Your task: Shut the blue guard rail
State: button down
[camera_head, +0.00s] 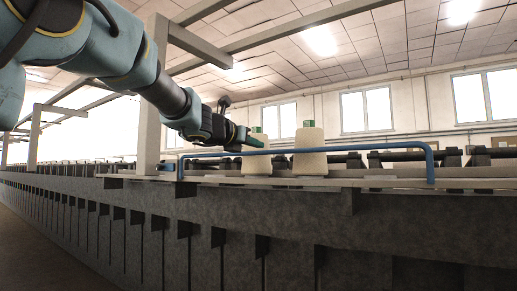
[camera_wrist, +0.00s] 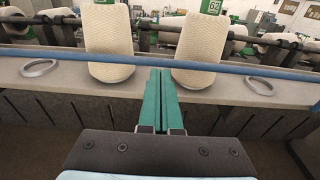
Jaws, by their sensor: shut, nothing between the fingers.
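The blue guard rail (camera_head: 305,150) is a long thin bar with bent-down ends, standing upright along the front of the machine ledge in the head view. In the wrist view the rail (camera_wrist: 75,55) runs across the picture in front of two cream yarn cones. My gripper (camera_head: 258,141) is shut and empty, near the left cone and the rail's left half. In the wrist view its green fingers (camera_wrist: 160,75) are together and point toward the gap between the cones, their tips overlapping the rail. I cannot tell whether they touch it.
The left cone (camera_wrist: 110,42) and right cone (camera_wrist: 200,42) stand on the grey ledge (camera_wrist: 125,85). A ring (camera_wrist: 38,68) lies left of them and another ring (camera_wrist: 259,87) lies right. A pillar (camera_head: 151,100) rises near the rail's left end.

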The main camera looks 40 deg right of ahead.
jog(key=r+b+v, duration=0.1)
jog(key=b+v, duration=0.1)
jog(key=v, duration=0.6)
jog(key=w+a+f+n+t+y, duration=0.4)
jog(key=w+a+f+n+t, duration=0.1)
jog(key=w+a+f+n, duration=0.75)
jog(key=w+a+f+n+y, duration=0.3)
jog(key=a+f+n+y, duration=0.1)
jog(key=a+f+n, duration=0.35)
jog(key=w+a+f+n+y, duration=0.2)
jog(key=a+f+n+y, duration=0.1)
jog(key=a+f+n, duration=0.45)
jog(key=s+a+f+n+g+y, duration=0.3)
jog(key=s+a+f+n+y, duration=0.15)
jog(key=a+f+n, duration=0.8)
jog(key=s+a+f+n+g, duration=0.2)
jog(key=s+a+f+n, duration=0.2)
jog(key=s, duration=0.3)
jog(key=s+a+f+n+g, duration=0.2)
jog(key=s+a+f+n, duration=0.2)
jog(key=s+a+n, duration=0.1)
jog(key=s+n, duration=0.1)
jog(key=s, duration=0.1)
jog(key=shift+s+f+g, duration=0.15)
jog(key=shift+s+g, duration=0.1)
jog(key=shift+g, duration=0.15)
